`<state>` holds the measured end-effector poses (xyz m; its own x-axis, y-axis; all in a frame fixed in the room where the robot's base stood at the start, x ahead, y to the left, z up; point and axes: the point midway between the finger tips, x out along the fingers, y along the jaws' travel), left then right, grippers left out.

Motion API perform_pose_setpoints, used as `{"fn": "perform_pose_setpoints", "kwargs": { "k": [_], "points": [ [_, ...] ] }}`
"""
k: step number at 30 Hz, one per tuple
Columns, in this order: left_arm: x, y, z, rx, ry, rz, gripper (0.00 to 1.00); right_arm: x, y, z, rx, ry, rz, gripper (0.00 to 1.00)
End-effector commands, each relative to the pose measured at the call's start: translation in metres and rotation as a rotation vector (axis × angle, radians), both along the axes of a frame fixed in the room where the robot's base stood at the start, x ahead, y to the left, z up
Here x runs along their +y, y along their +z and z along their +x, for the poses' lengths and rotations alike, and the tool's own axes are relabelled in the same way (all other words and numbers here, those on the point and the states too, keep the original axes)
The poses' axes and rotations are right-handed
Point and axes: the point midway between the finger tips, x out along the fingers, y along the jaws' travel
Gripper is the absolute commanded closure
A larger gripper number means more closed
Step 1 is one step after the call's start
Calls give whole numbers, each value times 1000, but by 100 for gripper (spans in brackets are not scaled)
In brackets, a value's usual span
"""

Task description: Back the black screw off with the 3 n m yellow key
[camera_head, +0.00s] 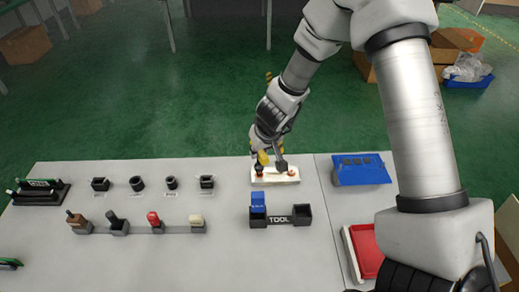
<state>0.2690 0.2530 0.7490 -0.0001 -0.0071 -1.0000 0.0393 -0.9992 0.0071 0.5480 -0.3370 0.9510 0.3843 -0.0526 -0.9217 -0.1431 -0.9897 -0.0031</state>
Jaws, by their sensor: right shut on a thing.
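My right gripper (268,147) reaches down from the top of the head view and is shut on the yellow key (263,158). The key is over the left part of a pale board (275,181) at the back of the table. Small dark and orange-red fittings sit on the board, one (291,173) at its right end. Which fitting is the black screw I cannot tell; the left one is partly hidden by the key and gripper. Whether the key touches it is too small to tell. My left gripper is not in view.
A black TOOL holder (280,220) with a blue piece (258,200) stands in front of the board. A blue box (361,170) and a red tray (367,250) are at right. Black sockets (137,184) and handled tools (154,221) stand left. The front middle is clear.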

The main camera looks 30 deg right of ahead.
Motion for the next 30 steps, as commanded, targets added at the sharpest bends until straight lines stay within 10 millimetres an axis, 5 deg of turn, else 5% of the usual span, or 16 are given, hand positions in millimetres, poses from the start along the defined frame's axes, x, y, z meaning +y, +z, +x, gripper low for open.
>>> {"fn": "perform_pose_setpoints", "kwargs": {
  "k": [25,30],
  "points": [
    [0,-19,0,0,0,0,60,0,-23,0,0,5,0,100],
    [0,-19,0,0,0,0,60,-1,-23,0,-1,194,4,100]
  ]
}}
